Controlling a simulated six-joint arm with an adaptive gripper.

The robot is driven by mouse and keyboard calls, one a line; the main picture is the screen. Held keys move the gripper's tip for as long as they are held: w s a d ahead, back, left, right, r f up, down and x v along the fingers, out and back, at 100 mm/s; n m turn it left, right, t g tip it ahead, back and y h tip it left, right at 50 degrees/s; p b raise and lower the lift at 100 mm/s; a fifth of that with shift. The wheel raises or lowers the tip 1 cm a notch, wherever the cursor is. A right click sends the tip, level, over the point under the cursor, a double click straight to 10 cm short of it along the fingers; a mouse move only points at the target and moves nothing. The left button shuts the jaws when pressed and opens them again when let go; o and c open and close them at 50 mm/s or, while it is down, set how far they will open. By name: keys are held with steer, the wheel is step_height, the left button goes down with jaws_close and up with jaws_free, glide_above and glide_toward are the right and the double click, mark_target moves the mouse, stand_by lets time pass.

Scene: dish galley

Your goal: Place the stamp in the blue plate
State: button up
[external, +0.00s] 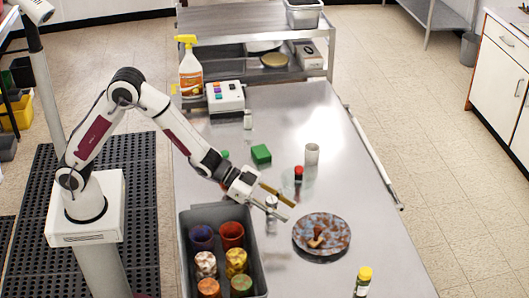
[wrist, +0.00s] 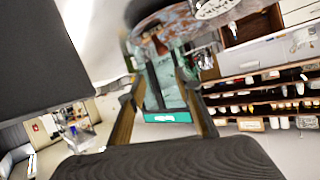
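A round plate (external: 338,226) mottled blue-grey and rust brown lies on the steel table, right of my gripper. A small brown object that looks like the stamp (external: 317,239) sits in this plate, tilted or lying; its exact pose is hard to tell. My gripper (external: 290,212) is above the table at the plate's upper left, with its fingers apart and nothing seen between them. In the wrist view my gripper (wrist: 160,76) also shows two separated fingers, with the plate (wrist: 170,16) beyond them at the top, partly cut off.
A grey bin (external: 186,262) with several colored cups stands left of the plate. A shaker (external: 271,205) stands close to my gripper. A yellow-capped bottle (external: 362,283), red-topped bottle (external: 298,175), white cylinder (external: 312,154) and green block (external: 261,154) stand around.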

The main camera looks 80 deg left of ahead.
steer(key=shift+r, duration=0.1)
stand_by(0.5)
steer(key=s+a+r+n+g+y, duration=0.1)
steer(key=s+a+r+n+y, duration=0.15)
steer(key=s+a+r, duration=0.55)
steer(key=s+a+r+n+y, duration=0.2)
steer(key=s+a+r+y, duration=0.3)
steer(key=a, duration=0.4)
steer(key=s+a+f+n+g, duration=0.1)
steer(key=s+a+g, duration=0.1)
steer(key=s, duration=1.3)
steer(key=s+a+f+n+g, duration=0.1)
steer(key=s+a+n+g, duration=0.1)
steer(key=s, duration=1.3)
steer(key=shift+s+a+g+h, duration=0.15)
steer(key=shift+a+g+h, duration=0.25)
steer(key=shift+a, duration=0.3)
steer(key=shift+o, duration=0.4)
